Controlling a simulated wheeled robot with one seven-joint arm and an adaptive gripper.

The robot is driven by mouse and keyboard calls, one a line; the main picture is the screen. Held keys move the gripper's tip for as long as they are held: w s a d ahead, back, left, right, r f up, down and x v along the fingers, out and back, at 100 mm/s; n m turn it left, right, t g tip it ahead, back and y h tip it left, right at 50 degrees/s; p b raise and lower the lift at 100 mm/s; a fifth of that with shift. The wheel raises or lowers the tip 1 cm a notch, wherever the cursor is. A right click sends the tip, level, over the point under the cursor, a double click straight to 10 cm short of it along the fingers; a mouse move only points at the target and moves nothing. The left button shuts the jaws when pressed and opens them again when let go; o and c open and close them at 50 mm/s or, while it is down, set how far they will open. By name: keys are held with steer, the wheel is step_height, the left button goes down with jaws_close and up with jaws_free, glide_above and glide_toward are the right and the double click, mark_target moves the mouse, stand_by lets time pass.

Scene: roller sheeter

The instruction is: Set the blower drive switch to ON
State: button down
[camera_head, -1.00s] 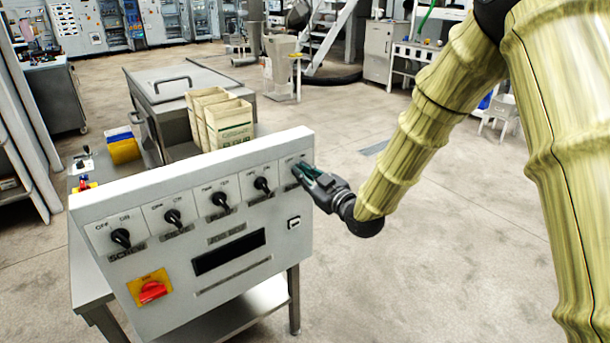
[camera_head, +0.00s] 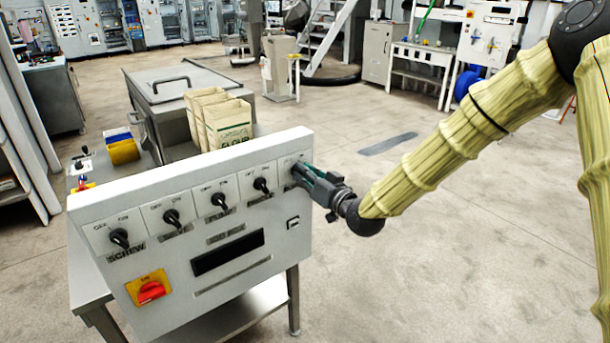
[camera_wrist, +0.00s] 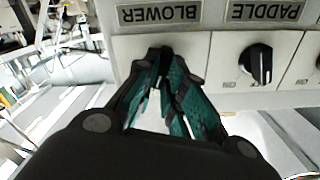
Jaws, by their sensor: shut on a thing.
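The white control panel (camera_head: 180,235) carries a row of several black rotary switches. My gripper (camera_head: 300,172) is at the rightmost switch position, at the panel's upper right. In the wrist view my gripper (camera_wrist: 163,62) has its teal-padded fingers closed together on the blower switch (camera_wrist: 161,53), which they mostly hide. The BLOWER label (camera_wrist: 160,13) shows upside down beside it. The blower switch's angle and its ON and OFF marks are hidden by the fingers. The paddle switch (camera_wrist: 256,63) sits next to it, clear of my gripper.
A red knob on a yellow plate (camera_head: 150,288) is at the panel's lower left. Flour bags (camera_head: 228,122) and a steel machine (camera_head: 170,85) stand behind the panel. The floor (camera_head: 450,240) to the right is free.

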steer(key=shift+m, duration=0.3)
stand_by(0.4)
steer(key=c, duration=1.5)
jaws_free()
steer(key=shift+d, duration=0.1)
steer(key=v, duration=1.2)
